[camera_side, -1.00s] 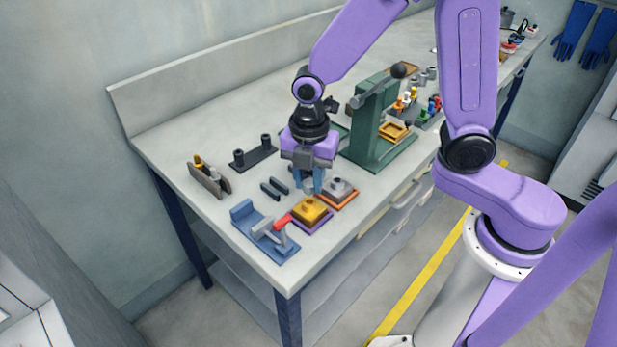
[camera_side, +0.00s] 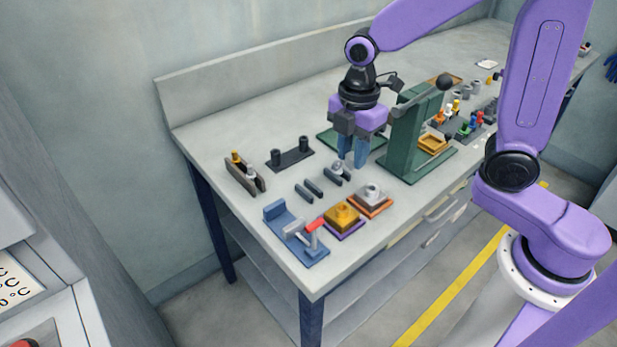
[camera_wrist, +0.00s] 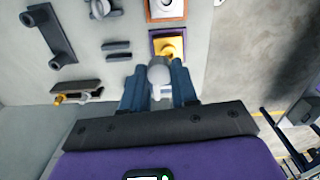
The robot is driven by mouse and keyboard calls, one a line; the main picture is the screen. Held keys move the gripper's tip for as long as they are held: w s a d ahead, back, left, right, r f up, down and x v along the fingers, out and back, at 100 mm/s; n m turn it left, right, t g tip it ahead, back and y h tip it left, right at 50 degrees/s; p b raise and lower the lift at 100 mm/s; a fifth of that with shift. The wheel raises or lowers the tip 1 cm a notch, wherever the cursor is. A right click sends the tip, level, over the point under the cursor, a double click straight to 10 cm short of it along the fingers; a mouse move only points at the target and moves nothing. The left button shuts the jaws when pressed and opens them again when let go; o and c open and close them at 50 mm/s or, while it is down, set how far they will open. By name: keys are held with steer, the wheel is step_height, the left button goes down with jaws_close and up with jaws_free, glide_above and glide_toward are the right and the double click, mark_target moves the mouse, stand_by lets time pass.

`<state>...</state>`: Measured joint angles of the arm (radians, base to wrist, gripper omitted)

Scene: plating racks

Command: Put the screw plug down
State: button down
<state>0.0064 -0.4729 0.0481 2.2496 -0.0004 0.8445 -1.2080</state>
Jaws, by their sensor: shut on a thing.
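My gripper (camera_side: 353,164) points down above the workbench, behind the grey block and left of the green press, in the side view. In the wrist view, its blue fingers (camera_wrist: 158,88) are shut on a grey, rounded piece, the screw plug (camera_wrist: 158,74). In the side view the plug is largely hidden by the fingers, and it seems clear of the bench. The yellow block (camera_side: 342,214) on a purple base shows beyond the fingertips in the wrist view (camera_wrist: 170,46). The grey block (camera_side: 371,194) sits on an orange base beside it.
Two dark rails (camera_side: 309,189) lie near a grey fitting (camera_wrist: 101,8) on a dark holder. A two-post rack (camera_side: 290,154), a rack with a yellow plug (camera_side: 243,175) and a blue clamp with a red handle (camera_side: 290,238) stand around. The green press (camera_side: 403,140) is close on the right.

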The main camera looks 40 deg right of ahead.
steer(key=w+a+f, duration=0.1)
steer(key=w+f, duration=0.1)
steer(key=w, duration=0.1)
steer(key=w+a+f, duration=0.1)
steer(key=w+f, duration=0.2)
steer(key=w+a+f, duration=0.1)
steer(key=w+f, duration=0.2)
steer(key=shift+w+f, duration=0.2)
steer(key=shift+w, duration=0.1)
steer(key=shift+f, duration=1.45)
steer(key=shift+f, duration=0.25)
steer(key=c, duration=0.9)
jaws_free()
steer(key=shift+o, duration=0.2)
step_height(320, 180, up, 13)
steer(key=shift+f, duration=0.2)
